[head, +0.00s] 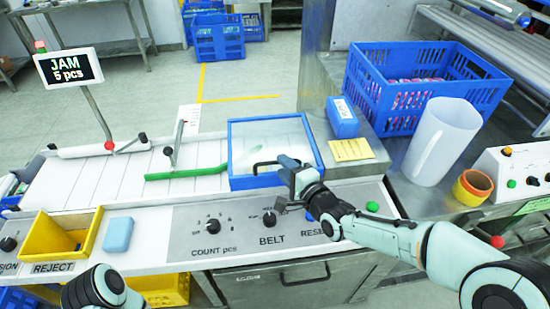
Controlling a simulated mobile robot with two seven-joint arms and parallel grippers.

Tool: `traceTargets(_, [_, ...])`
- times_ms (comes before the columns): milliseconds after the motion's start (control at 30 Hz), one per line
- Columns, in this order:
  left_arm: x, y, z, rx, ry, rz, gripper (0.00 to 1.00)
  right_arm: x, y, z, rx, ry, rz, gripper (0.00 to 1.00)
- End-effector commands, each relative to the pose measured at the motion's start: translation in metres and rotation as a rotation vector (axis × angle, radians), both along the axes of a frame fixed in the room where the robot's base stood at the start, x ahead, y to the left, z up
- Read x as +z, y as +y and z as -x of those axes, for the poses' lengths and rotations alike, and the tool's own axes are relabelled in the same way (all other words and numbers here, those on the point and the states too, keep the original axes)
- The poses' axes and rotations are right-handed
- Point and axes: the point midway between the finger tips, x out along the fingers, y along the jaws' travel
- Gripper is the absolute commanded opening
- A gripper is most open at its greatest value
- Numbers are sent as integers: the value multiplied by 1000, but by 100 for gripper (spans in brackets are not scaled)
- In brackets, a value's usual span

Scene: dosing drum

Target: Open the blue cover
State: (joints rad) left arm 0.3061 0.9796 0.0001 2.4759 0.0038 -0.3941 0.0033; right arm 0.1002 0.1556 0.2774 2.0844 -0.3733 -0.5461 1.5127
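The blue cover (250,183) is a square blue frame with a clear panel, lying closed over the right part of the white conveyor. A black handle (262,168) sits near its front edge. My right gripper (287,168) is at the right end of this handle, over the front right of the cover. The fingers overlap the handle in the picture, and I cannot tell whether they are closed on it. Only a part of my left arm shows at the bottom left; its gripper is out of view.
A control panel with knobs (269,218) runs along the front. A green bar (187,173) lies left of the cover. A blue box (342,117), a blue crate (372,92) and a white jug (440,140) stand at the right. A JAM sign (69,68) stands at the left.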

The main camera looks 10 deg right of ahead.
Motion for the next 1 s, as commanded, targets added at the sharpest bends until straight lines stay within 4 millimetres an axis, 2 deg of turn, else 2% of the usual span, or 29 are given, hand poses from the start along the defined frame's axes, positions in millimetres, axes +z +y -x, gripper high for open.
traceTargets(100, [2,0,0,-1,2,1,43,-4,10,-21,2,1,-2,38])
traceTargets(300, [4,0,1,-1,6,1,43,-8,18,-42,0,1,-1,38])
traceTargets(667, [4,0,2,-1,7,1,43,-9,20,-48,-1,0,1,38])
traceTargets(700, [4,0,2,-1,7,1,43,-9,20,-48,-1,0,1,34])
traceTargets(767, [4,0,2,-1,7,1,43,-9,20,-48,-1,0,1,15])
traceTargets(800, [4,0,2,-1,7,1,43,-9,20,-48,-1,0,0,2])
traceTargets(1000, [4,0,2,-1,7,1,43,-9,20,-48,-1,1,1,0])
